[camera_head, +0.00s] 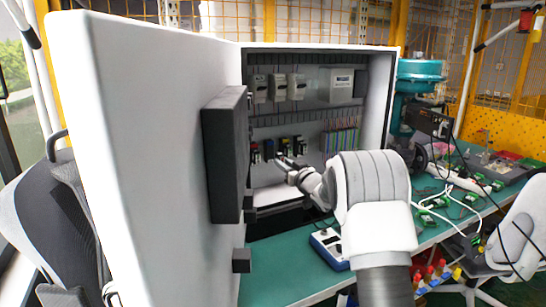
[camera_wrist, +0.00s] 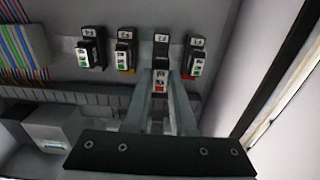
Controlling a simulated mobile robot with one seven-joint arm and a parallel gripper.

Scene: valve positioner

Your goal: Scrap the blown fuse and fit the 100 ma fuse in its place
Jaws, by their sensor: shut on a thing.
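A row of several black fuse holders is mounted inside the open cabinet. In the wrist view, two holders with green marks (camera_wrist: 90,50) (camera_wrist: 124,55) are on the left and another (camera_wrist: 195,58) is on the right. Between them is a holder with a red mark (camera_wrist: 160,66). My gripper (camera_wrist: 161,85) reaches up to this holder, its fingers either side of the lower, red-marked part, and is shut on it. In the head view my gripper (camera_head: 287,163) is at the row of holders (camera_head: 268,149). I cannot make out a loose fuse or any rating.
The white cabinet door (camera_head: 150,150) stands open at left, with a dark box (camera_head: 224,155) on its inner face. A wire bundle (camera_head: 341,141) is beside the holders. A blue instrument (camera_head: 328,243) is on the green bench (camera_head: 275,275). Boards and cables clutter the right.

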